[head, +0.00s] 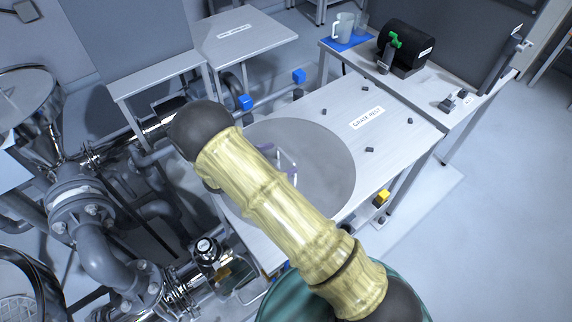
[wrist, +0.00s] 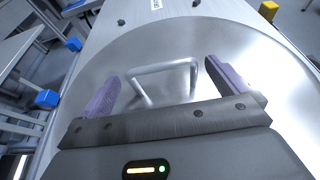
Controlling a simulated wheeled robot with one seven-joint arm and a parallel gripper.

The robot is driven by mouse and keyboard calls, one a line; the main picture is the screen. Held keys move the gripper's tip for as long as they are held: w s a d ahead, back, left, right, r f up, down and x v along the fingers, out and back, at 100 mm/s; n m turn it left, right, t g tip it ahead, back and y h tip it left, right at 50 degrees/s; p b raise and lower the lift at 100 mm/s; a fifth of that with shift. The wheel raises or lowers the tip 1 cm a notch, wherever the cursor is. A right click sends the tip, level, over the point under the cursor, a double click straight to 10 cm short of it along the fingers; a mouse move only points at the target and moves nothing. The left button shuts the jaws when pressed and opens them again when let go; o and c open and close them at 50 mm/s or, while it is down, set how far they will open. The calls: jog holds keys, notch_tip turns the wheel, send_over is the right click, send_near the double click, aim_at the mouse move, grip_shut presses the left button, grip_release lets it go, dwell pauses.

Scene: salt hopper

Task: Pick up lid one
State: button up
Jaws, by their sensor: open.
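A large round grey metal lid (head: 325,165) lies on the table labelled as a rest. It also fills much of the wrist view (wrist: 200,60). A bent metal bar handle (wrist: 165,83) stands up from it. My gripper (wrist: 160,85) is open, with its two purple fingers on either side of the handle and apart from it. In the head view my gripper (head: 285,160) shows only partly, over the lid, as my arm hides the rest of it and part of the lid.
The rest table (head: 400,125) carries several small dark stops around the lid. A bench behind holds a black cylinder (head: 405,45) and a clear jug (head: 343,27) on a blue mat. Open floor lies at right.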

jog(key=shift+w+d+f, duration=0.2)
jog(key=shift+w+d, duration=0.15)
jog(key=shift+d, duration=0.15)
jog(key=shift+c, duration=0.4)
jog(key=c, duration=1.7)
jog(key=shift+o, duration=0.2)
jog(key=shift+a+r, duration=0.1)
jog(key=shift+r, duration=0.05)
notch_tip(320, 180, up, 10)
jog(key=b, duration=0.1)
